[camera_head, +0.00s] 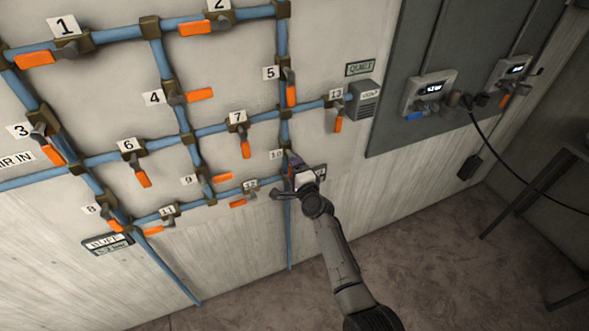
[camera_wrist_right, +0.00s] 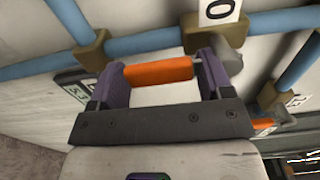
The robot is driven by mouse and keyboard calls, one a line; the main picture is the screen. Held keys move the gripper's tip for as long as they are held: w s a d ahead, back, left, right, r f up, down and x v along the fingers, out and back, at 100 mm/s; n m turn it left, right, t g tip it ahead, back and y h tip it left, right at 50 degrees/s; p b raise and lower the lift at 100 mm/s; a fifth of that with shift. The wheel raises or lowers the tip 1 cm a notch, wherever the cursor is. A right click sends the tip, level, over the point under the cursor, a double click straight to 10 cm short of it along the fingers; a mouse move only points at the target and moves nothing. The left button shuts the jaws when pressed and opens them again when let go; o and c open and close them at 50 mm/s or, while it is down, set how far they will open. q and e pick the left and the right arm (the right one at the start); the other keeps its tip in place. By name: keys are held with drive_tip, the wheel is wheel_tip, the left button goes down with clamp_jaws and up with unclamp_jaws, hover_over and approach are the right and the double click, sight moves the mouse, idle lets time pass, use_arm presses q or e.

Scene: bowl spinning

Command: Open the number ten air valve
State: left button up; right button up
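In the head view the gripper and wrist hide the valve's handle. In the right wrist view a label ending in 0 (camera_wrist_right: 217,11) sits above an orange valve handle (camera_wrist_right: 158,73). The handle lies crosswise between the two purple fingers of my right gripper (camera_wrist_right: 158,78). The fingers are wide apart, one near each handle end. I cannot tell whether they touch it. My left gripper is not in view.
Number twelve valve's orange handle (camera_head: 238,203) is close left of my gripper. Number thirteen's handle (camera_head: 338,124) hangs to the upper right, beside a grey vent box (camera_head: 363,101). Blue pipes cross the wall. A grey panel (camera_head: 400,130) with two gauges stands right.

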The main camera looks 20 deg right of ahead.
drive_tip(key=shift+o, duration=1)
drive_tip(key=shift+s, duration=0.1)
drive_tip(key=s+p, duration=0.3)
drive_tip(key=s, duration=1)
drive_tip(key=shift+s+d+p, duration=0.15)
drive_tip(key=shift+s+p, duration=0.2)
